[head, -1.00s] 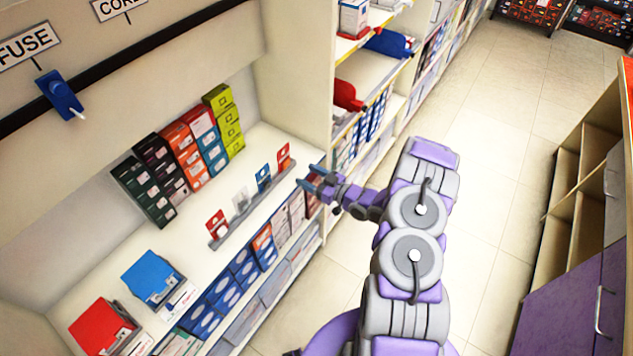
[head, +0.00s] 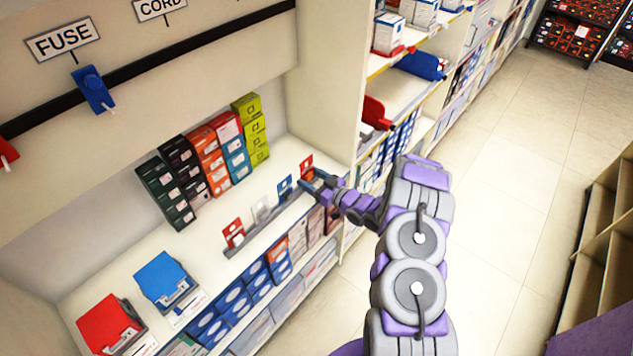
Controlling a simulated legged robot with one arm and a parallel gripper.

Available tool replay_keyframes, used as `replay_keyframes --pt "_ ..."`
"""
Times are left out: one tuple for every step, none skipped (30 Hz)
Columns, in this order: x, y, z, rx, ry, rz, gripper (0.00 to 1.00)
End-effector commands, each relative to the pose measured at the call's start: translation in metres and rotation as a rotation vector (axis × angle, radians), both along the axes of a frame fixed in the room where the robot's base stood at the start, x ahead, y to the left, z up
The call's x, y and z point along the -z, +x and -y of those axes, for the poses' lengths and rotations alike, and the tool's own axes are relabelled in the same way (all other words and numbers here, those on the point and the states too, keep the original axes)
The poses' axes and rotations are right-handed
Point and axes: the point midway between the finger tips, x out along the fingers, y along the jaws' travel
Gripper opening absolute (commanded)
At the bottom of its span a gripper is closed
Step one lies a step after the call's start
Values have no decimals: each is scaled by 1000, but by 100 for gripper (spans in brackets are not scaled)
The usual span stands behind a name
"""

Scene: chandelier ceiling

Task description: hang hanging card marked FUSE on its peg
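The FUSE sign (head: 63,40) is on the wall at upper left. Below it a blue peg bracket (head: 93,88) with a pale peg sits on the black rail, with no card on it. Several small cards stand in a grey holder on the shelf: a red one (head: 233,232), a pale one (head: 261,210), a blue one (head: 285,186) and another red one (head: 306,164). Their markings are too small to read. My gripper (head: 311,181) is at the right end of the holder, beside the right red card; its fingers look apart, with nothing visibly held.
Stacked coloured boxes (head: 210,155) stand behind the cards. A blue box (head: 165,278) and a red box (head: 107,322) are at the shelf's left. A shelf upright (head: 325,90) rises just beyond my gripper. The aisle floor (head: 500,180) is clear at right.

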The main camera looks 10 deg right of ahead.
Motion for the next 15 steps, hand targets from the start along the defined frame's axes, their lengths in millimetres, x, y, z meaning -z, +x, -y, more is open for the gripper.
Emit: replay_keyframes --pt "0 0 -1 0 -1 1 64" --pt "0 0 -1 0 -1 1 64" --pt "-1 0 -1 0 -1 1 64" --pt "-1 -1 -1 0 -1 1 64" --pt "-1 -1 0 0 -1 1 64" --pt "-1 -1 0 0 1 1 64" --pt "-1 -1 0 0 1 1 64" --pt "-1 -1 1 0 1 1 63" --pt "0 -1 1 0 1 0 59" --pt "0 -1 1 0 1 1 56" --pt "0 -1 1 0 1 0 53" --pt "0 -1 1 0 1 0 50" --pt "0 -1 1 0 1 0 47" --pt "-1 -1 1 0 1 0 46" --pt "-1 -1 1 0 1 1 46"
